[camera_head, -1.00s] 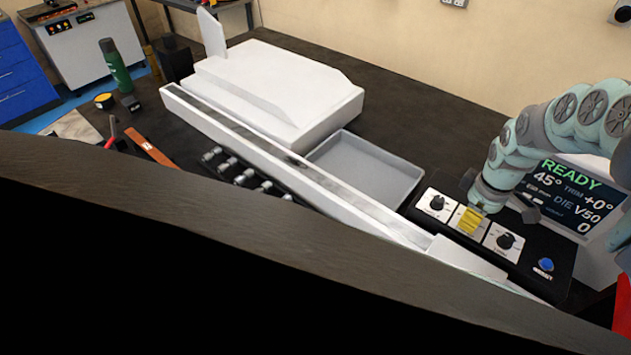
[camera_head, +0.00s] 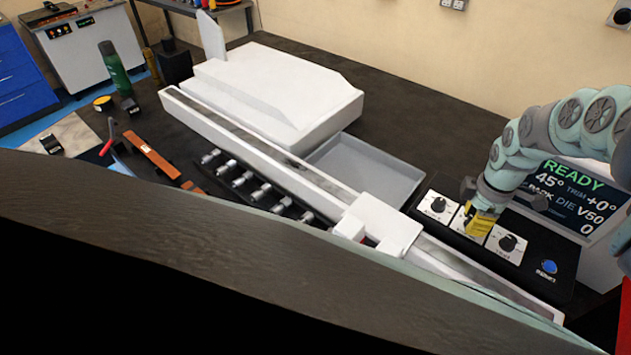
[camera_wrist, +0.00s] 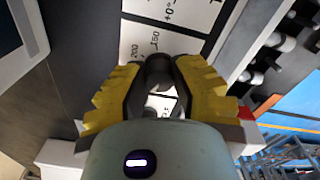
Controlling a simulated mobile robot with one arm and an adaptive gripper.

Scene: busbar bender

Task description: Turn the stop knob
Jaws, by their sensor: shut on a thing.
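The control panel (camera_head: 552,292) carries a row of knobs on white dial plates. My gripper (camera_head: 480,222) points down at the middle plate, with its yellow fingers turned at an angle. In the wrist view, my gripper (camera_wrist: 158,75) is shut on a dark round knob (camera_wrist: 158,68), the stop knob. Its plate (camera_wrist: 145,40) shows scale numbers such as 150 and 200. In the head view my fingers hide this knob. A white block (camera_head: 385,222), which looks like the stop, sits across the long rail (camera_head: 270,145).
Another knob (camera_head: 438,205) is left of my gripper, one (camera_head: 508,243) is right, and a blue button (camera_head: 549,267) is beyond. The screen (camera_head: 570,190) reads READY, 45°. A grey tray (camera_head: 365,170) and several metal cylinders (camera_head: 240,183) flank the rail.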

